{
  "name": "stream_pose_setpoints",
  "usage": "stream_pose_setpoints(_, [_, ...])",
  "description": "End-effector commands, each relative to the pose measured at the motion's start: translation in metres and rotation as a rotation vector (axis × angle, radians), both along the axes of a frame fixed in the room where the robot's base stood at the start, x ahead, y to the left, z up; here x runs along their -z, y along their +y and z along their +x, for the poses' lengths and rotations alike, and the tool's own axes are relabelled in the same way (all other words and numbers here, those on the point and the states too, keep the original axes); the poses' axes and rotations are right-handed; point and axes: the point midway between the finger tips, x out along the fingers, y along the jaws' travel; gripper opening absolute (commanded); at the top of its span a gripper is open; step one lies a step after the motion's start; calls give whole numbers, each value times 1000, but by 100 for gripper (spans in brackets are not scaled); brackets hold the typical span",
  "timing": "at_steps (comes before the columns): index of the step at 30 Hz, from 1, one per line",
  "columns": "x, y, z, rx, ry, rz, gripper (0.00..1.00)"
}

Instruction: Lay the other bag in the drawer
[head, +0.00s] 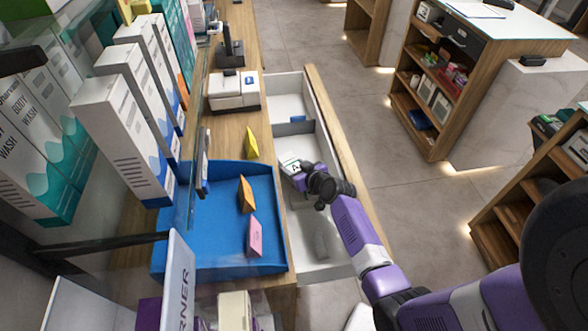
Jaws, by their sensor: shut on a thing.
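The drawer (337,160) is pulled out from the wooden counter, with white inner walls and a wooden front. A grey divider (297,128) crosses it toward the far end. My gripper (295,171) is over the larger near section, close to the counter-side wall. It is shut on a small white bag (287,163) with a dark mark. The wrist hides part of the bag, and I cannot tell whether the bag touches the drawer floor. A pale shape (321,242), perhaps a bag, lies in the drawer's near part.
A blue tray (215,260) on the counter holds an orange and a pink piece. A yellow piece (251,143) stands beyond it. A white box-like device (234,92) and tall body wash cartons (122,142) stand nearby. A small blue thing (298,118) is in the drawer's far section.

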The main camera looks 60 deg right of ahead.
Motion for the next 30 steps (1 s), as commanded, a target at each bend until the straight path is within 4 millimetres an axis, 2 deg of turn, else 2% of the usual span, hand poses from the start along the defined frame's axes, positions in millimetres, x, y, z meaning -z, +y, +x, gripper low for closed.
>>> stream_pose_setpoints(13, [7,0,1,0,-1,-3,5])
stream_pose_setpoints(14, [7,0,0,0,0,-2,56])
stream_pose_setpoints(17, [6,0,0,0,-1,-1,74])
stream_pose_setpoints(30, [2,1,-3,0,0,-2,74])
